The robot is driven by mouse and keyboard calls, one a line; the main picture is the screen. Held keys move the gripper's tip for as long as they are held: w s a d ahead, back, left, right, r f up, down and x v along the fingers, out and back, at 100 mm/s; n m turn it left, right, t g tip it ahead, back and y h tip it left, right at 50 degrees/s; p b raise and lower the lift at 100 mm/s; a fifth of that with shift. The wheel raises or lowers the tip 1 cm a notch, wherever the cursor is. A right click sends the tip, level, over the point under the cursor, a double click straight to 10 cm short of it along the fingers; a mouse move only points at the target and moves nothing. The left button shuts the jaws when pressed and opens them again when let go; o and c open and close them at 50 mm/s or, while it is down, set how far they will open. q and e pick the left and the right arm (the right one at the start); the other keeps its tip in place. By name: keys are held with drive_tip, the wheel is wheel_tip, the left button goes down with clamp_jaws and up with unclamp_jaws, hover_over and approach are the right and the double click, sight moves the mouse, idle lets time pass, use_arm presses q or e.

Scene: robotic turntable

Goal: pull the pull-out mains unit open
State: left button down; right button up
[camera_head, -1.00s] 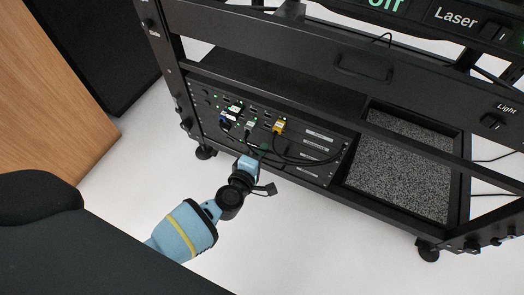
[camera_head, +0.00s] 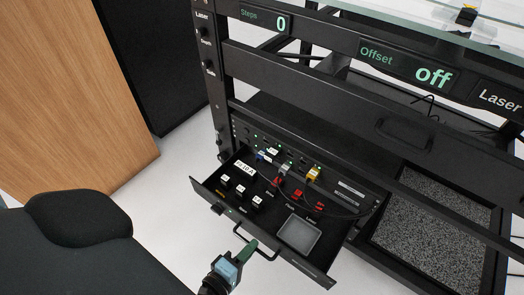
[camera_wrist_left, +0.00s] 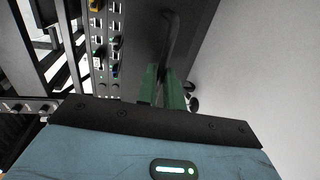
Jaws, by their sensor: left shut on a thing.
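The pull-out mains unit (camera_head: 298,266) is a black drawer low in the rack. It stands out from the rack front, with its inside showing white-topped switches, red parts and a grey square panel. Its black bar handle (camera_head: 270,258) is on the drawer front. My left gripper (camera_head: 249,247) has green fingers, shut on the left part of that handle. In the left wrist view the fingers (camera_wrist_left: 164,88) close around the dark handle bar (camera_wrist_left: 176,38). My right gripper is not in view.
Behind the drawer is a panel with sockets and yellow and blue plugs (camera_head: 313,174); dark cables hang over the drawer. A grey speckled panel (camera_head: 430,215) is at right. A chair (camera_head: 80,220) stands at left. White floor (camera_head: 175,200) is free between chair and rack.

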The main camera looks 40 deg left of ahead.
use_arm(q)
drive_tip(key=v, duration=0.2)
drive_tip(key=shift+s+f, duration=0.2)
drive_tip(key=shift+s, duration=0.2)
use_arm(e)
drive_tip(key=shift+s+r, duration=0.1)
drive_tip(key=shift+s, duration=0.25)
use_arm(q)
drive_tip(key=c, duration=1.6)
unclamp_jaws()
drive_tip(key=shift+o, duration=0.3)
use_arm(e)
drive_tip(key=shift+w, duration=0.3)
